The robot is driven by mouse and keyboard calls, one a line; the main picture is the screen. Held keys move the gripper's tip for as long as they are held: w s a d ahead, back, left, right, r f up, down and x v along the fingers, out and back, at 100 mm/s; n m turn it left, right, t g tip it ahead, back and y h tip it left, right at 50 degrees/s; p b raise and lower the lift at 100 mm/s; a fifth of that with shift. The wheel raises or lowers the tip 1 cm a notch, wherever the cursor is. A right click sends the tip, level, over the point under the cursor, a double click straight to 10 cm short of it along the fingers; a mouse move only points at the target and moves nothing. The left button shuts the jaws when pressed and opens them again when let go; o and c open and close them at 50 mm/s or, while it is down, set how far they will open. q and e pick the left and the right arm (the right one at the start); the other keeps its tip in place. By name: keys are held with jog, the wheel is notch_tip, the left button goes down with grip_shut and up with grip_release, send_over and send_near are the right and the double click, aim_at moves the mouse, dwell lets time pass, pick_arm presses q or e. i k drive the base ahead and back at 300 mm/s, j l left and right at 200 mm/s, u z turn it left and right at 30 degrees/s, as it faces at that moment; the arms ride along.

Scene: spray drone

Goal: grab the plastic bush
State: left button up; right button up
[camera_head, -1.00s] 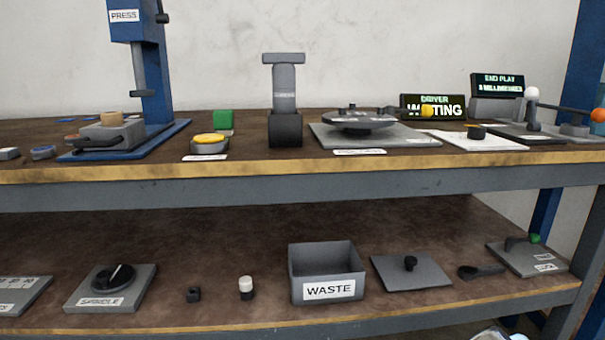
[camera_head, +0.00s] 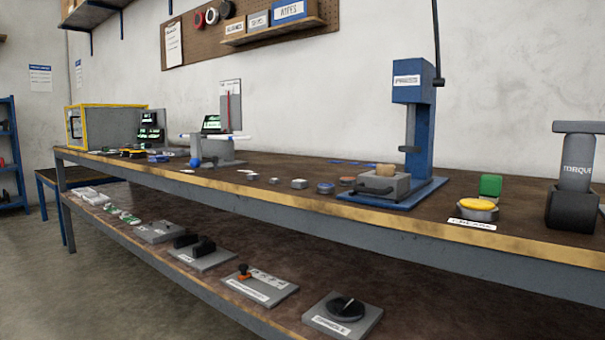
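I cannot tell for certain which piece is the plastic bush. Several small round pieces lie on the upper bench top left of the blue press (camera_head: 413,115): a whitish one (camera_head: 299,183), a blue-grey one (camera_head: 325,188) and a brownish one (camera_head: 347,181). A tan round piece (camera_head: 386,170) sits on the grey block (camera_head: 376,187) of the press. Neither of my grippers shows in the head view.
A yellow button (camera_head: 477,205), a green block (camera_head: 491,185) and a torque tool (camera_head: 574,180) stand right of the press. A yellow-framed box (camera_head: 108,127) stands at the far left end. Fixtures, including a black spindle (camera_head: 343,310), lie on the lower shelf. Floor is clear at left.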

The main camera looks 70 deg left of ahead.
aim_at(387, 169)
jog(key=j+u, duration=0.25)
jog(key=u, duration=0.2)
jog(key=k+j+u, duration=0.1)
jog(key=j+u, duration=0.15)
jog(key=u, duration=0.25)
jog(key=j+u, duration=0.25)
jog(key=u, duration=0.2)
